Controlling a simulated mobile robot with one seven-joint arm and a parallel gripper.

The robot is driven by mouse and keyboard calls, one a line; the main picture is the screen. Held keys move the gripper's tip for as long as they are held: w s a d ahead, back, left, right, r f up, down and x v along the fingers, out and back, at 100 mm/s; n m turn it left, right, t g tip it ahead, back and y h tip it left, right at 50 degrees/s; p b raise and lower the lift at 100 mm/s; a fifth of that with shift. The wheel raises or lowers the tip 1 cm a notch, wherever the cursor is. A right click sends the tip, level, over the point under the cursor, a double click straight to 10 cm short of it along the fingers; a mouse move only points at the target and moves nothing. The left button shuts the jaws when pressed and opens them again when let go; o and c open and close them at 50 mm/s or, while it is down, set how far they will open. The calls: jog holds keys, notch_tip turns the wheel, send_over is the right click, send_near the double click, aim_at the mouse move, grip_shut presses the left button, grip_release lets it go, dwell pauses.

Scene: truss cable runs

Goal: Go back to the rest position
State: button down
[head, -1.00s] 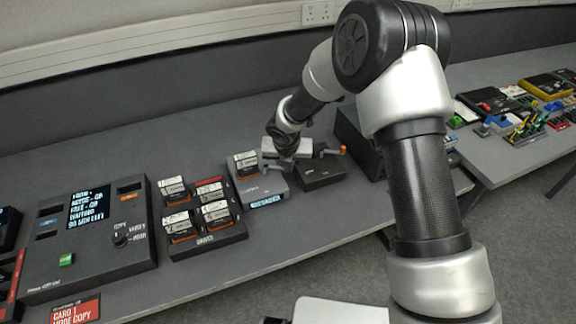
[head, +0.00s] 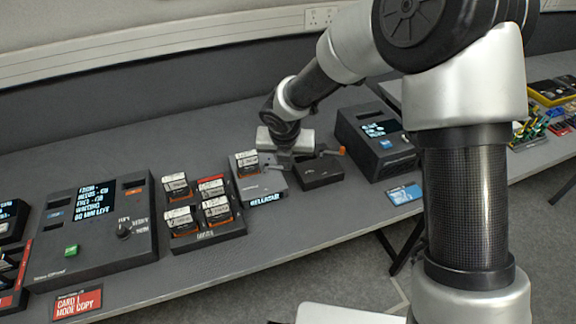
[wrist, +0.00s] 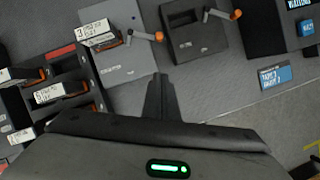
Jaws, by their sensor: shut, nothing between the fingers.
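My gripper (head: 285,157) is over the bench, above the area between a grey card unit (head: 257,186) and a small black box (head: 320,171). In the wrist view my gripper (wrist: 160,82) has its fingers together with nothing between them. The grey unit (wrist: 118,68) and the black box (wrist: 194,46) lie beyond the fingertips there. The fingers overlap the near edge of the grey unit in that picture; I cannot tell their height above the bench.
A card rack (head: 207,235) with several labelled cards stands left of the grey unit. A large console (head: 92,250) stands further left. A black box with a screen (head: 376,143) stands right. An orange-tipped lever (wrist: 236,14) sticks up from the small black box.

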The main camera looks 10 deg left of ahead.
jog(key=shift+s+r, duration=0.1)
jog(key=shift+r, duration=0.1)
dwell(0.4)
jog(key=s+d+r+m+h+p, duration=0.1)
jog(key=s+d+r+m, duration=0.2)
jog(key=d+r+m, duration=0.6)
jog(key=s+d+r+m+h+p, duration=0.1)
jog(key=s+d+r+m, duration=0.3)
jog(key=d+r+m, duration=0.5)
jog(key=s+d+r+m, duration=0.4)
jog(key=s+m, duration=0.4)
jog(key=m, duration=0.1)
jog(key=s+d+r+m+t+y+p, duration=0.1)
jog(key=s+d+r+m, duration=0.2)
jog(key=s+m, duration=0.6)
jog(key=shift+s+d+r+m+y, duration=0.25)
jog(key=shift+d+r+m+y, duration=0.1)
jog(key=shift+r+m, duration=0.2)
